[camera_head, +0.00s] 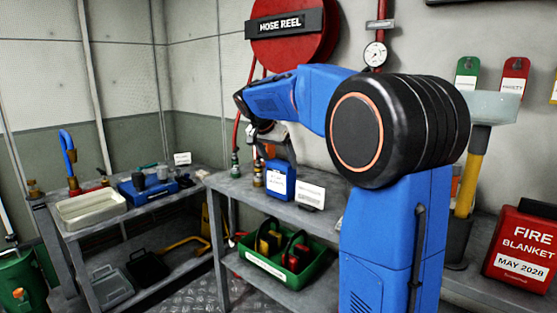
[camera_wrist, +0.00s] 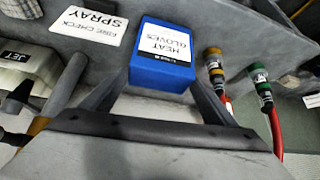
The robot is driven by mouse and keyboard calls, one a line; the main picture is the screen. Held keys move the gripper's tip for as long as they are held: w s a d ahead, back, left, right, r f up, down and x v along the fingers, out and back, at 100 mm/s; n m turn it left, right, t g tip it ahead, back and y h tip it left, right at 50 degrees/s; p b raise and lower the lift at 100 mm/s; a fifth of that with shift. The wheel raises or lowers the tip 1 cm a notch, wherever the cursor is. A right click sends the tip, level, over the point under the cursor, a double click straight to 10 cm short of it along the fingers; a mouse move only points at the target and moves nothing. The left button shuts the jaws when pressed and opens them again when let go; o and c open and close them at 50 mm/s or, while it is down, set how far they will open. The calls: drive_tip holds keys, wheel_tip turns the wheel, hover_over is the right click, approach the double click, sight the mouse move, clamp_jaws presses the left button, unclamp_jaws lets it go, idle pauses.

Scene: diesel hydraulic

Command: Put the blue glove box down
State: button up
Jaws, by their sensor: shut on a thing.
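The blue glove box (camera_head: 281,183), with a white label, is at the near end of the middle grey bench (camera_head: 228,190). In the wrist view the box (camera_wrist: 163,70) reads "HEAT GLOVES" and sits between the two grey fingers. My gripper (camera_head: 270,145) reaches down onto the box from above and is shut on it; its fingertips (camera_wrist: 164,88) are at the box's sides. The box is upright and low over the bench top; I cannot tell whether its base touches.
A white sign card (camera_head: 311,195) stands just right of the box. Brass and green hose fittings (camera_head: 258,173) stand close on its left. A green crate (camera_head: 287,260) is on the shelf below. A red fire blanket box (camera_head: 522,248) is at far right.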

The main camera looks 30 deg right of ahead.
drive_tip(key=o, duration=1.5)
drive_tip(key=shift+f, duration=0.1)
drive_tip(key=shift+o, duration=0.2)
drive_tip(key=v, duration=1.2)
drive_tip(key=s+a+f+n+y, duration=0.2)
drive_tip(key=s+a+f+n, duration=0.2)
drive_tip(key=s+f, duration=0.5)
drive_tip(key=s+a+f+n+t+y, duration=0.1)
drive_tip(key=s+a+f+n, duration=0.3)
drive_tip(key=s+f, duration=0.6)
drive_tip(key=s+a+f+n+y, duration=0.2)
drive_tip(key=s+a+f+n, duration=0.2)
drive_tip(key=s+f, duration=0.5)
drive_tip(key=s, duration=0.8)
drive_tip(key=shift+s+a+f+t+y, duration=0.2)
drive_tip(key=shift+f+t+y, duration=0.2)
